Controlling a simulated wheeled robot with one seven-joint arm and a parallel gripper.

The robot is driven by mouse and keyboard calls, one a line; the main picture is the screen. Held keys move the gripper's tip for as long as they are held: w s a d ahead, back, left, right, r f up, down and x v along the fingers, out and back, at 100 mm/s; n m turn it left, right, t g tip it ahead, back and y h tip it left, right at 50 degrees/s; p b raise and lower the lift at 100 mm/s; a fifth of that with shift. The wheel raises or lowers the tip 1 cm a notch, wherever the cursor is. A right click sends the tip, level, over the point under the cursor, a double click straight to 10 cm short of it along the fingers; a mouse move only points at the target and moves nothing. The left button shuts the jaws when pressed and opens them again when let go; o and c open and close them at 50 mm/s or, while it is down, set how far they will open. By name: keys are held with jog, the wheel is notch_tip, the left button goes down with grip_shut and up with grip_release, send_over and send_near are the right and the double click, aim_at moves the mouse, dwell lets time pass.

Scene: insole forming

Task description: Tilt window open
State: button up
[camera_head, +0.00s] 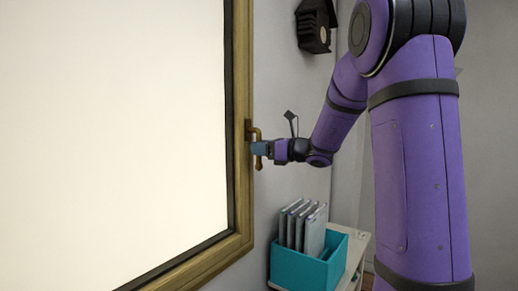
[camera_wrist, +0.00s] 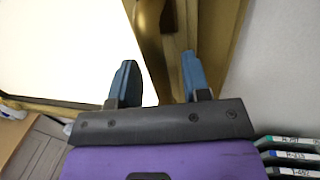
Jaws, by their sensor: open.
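The window (camera_head: 110,130) fills the left of the head view, a bright pane in a gold-brown frame (camera_head: 240,120). Its brass handle (camera_head: 257,135) sits on the right side of the frame, and its grip hangs downward. My gripper (camera_head: 258,149) is at the handle, its blue fingers covering part of it. In the wrist view the two blue fingers of my gripper (camera_wrist: 158,78) are apart, with the handle (camera_wrist: 152,45) running down between them. I cannot tell whether either finger touches the handle. The window looks shut in its frame.
A teal box (camera_head: 305,265) with several upright grey cases stands on a pale shelf (camera_head: 354,255) below my arm. A dark birdhouse-shaped object (camera_head: 314,28) hangs on the wall above. Labelled cases (camera_wrist: 290,155) show at the lower right of the wrist view.

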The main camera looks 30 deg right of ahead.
jog(key=shift+w+a, duration=0.3)
jog(key=shift+w, duration=0.05)
grip_shut()
